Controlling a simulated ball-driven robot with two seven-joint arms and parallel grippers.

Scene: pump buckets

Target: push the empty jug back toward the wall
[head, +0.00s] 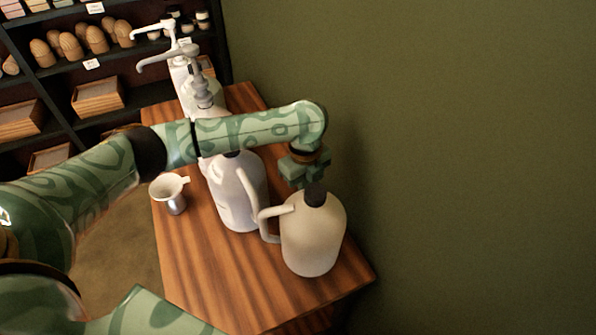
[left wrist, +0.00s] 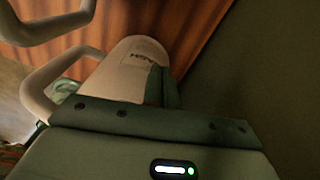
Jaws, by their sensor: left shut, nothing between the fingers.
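A cream jug (head: 312,240) with a side handle and a dark neck stands upright on the wooden table near its front right end, close to the wall. No pump shows on it. My left gripper (head: 306,175) points down at the top of this jug, by its neck. Its fingers are shut and empty. In the left wrist view the shut fingers (left wrist: 163,88) overlap the jug's body (left wrist: 125,70), beside a printed label. I cannot tell whether they touch it. My right gripper is not in view.
A white jug (head: 238,195) stands left of the cream jug, partly behind my left arm. Pump bottles (head: 203,92) stand farther back. The olive wall (head: 460,150) rises on the right. Bare table (head: 215,275) lies in front.

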